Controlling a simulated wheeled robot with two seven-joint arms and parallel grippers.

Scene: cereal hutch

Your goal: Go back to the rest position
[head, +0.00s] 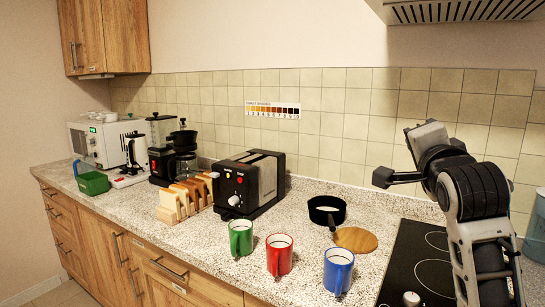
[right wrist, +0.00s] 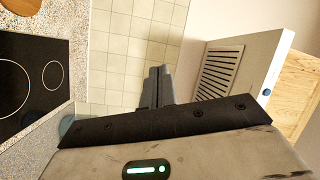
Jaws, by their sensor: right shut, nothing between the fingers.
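My right gripper (right wrist: 159,72) is shut and empty in the right wrist view, its two dark fingers together in front of the tiled wall. In the head view my right arm rises at the right, over the black cooktop and clear of the worktop. The exact fingertips are hard to make out there. My left gripper is not in view.
On the speckled worktop stand a green mug (head: 241,237), a red mug (head: 279,257), a blue mug (head: 338,270), a black pan (head: 326,210), a round wooden board (head: 356,240) and a black toaster (head: 249,184). The cooktop (right wrist: 30,70) and range hood (right wrist: 245,70) flank the right gripper's view.

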